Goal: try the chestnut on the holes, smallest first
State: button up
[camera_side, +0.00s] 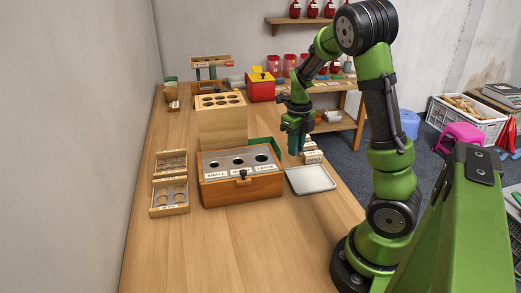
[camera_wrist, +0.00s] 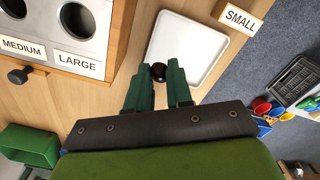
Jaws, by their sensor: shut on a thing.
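A dark brown chestnut (camera_wrist: 158,71) sits between the fingertips of my gripper (camera_wrist: 160,74) in the wrist view. The chestnut cannot be made out in the side view. The wooden hole box (camera_side: 240,190) has three dark holes in its grey top, with SMALL at left, MEDIUM in the middle and LARGE at right. The wrist view shows the MEDIUM and LARGE labels and the large hole (camera_wrist: 77,19); the small hole is out of that view.
A white-labelled SMALL block (camera_wrist: 240,18) stands beside the tray. A green open bin (camera_wrist: 30,145) lies behind the hole box. A tall wooden stand (camera_side: 221,125) with holes rises behind it, and wooden racks (camera_side: 170,196) lie at left. The front table is clear.

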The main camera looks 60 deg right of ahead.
jog(key=w+a+n, duration=0.1)
jog(key=w+a, duration=0.1)
jog(key=w, duration=0.2)
jog(key=w+a+r, duration=0.1)
jog(key=w+a, duration=0.2)
jog(key=w, duration=0.1)
jog(key=w+a+r+n, duration=0.1)
jog(key=w+a, duration=0.1)
jog(key=w, duration=0.2)
jog(key=shift+a+r+n, duration=0.25)
jog(key=shift+a+n, duration=0.05)
jog(key=shift+a, duration=0.05)
jog(key=w+a+r, duration=0.4)
jog(key=w+a, duration=0.2)
jog(key=a, duration=0.2)
jog(key=shift+w+f, duration=0.1)
jog(key=shift+f, duration=2.85)
jog(key=shift+f, duration=0.6)
jog(key=o, duration=0.8)
jog(key=shift+o, duration=0.4)
